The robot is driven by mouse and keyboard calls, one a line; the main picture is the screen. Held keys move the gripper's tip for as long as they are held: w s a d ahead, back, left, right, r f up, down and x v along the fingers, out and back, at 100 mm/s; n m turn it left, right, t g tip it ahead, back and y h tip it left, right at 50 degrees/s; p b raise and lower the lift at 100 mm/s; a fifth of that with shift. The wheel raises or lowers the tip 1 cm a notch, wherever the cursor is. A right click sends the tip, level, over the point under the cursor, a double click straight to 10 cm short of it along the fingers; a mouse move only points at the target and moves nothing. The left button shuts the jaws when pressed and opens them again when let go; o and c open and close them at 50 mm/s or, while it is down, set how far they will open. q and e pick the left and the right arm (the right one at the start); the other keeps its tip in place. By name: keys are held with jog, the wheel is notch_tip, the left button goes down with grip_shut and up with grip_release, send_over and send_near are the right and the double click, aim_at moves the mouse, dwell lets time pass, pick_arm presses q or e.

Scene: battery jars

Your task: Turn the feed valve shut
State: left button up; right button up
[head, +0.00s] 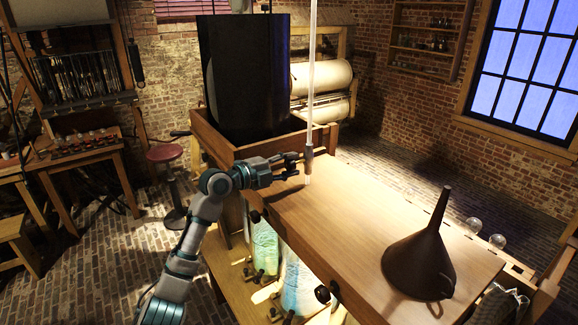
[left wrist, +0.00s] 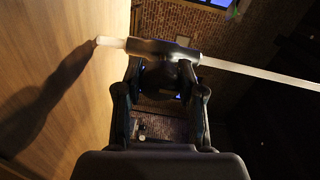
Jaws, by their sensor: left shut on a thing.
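A pale, straight tube (head: 312,70) stands upright over the near left part of the wooden bench. Near its lower end is a dark fitting (left wrist: 150,46), which also shows brownish in the head view (head: 309,152). It looks like the feed valve, though no label shows. My left gripper (head: 297,164) is shut on this fitting from the left. In the left wrist view, its fingers (left wrist: 165,85) close around the fitting's dark stem. The tube's pale tip (left wrist: 111,42) sticks out below the fitting, above the bench top. My right gripper is not in view.
A dark brown funnel (head: 418,262) stands on the bench top (head: 360,210), whose middle is clear. A tall black tank (head: 245,80) stands behind my gripper. Glass bulbs (head: 473,225) lie at the far edge.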

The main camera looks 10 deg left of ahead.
pick_arm(q)
jog(key=shift+f, duration=0.35)
jog(key=o, duration=1.2)
jog(key=shift+w, duration=0.1)
jog(key=shift+c, duration=0.2)
jog(key=shift+w, duration=0.2)
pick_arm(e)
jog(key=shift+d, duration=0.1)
pick_arm(q)
jog(key=shift+r, duration=0.1)
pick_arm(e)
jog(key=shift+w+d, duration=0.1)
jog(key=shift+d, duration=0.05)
pick_arm(q)
jog(key=shift+s+a+r, duration=0.1)
jog(key=shift+s+a, duration=0.05)
jog(key=shift+s, duration=0.05)
jog(key=v, duration=1.1)
jog(key=shift+a, duration=0.25)
jog(key=shift+d, duration=0.15)
jog(key=shift+s, duration=0.1)
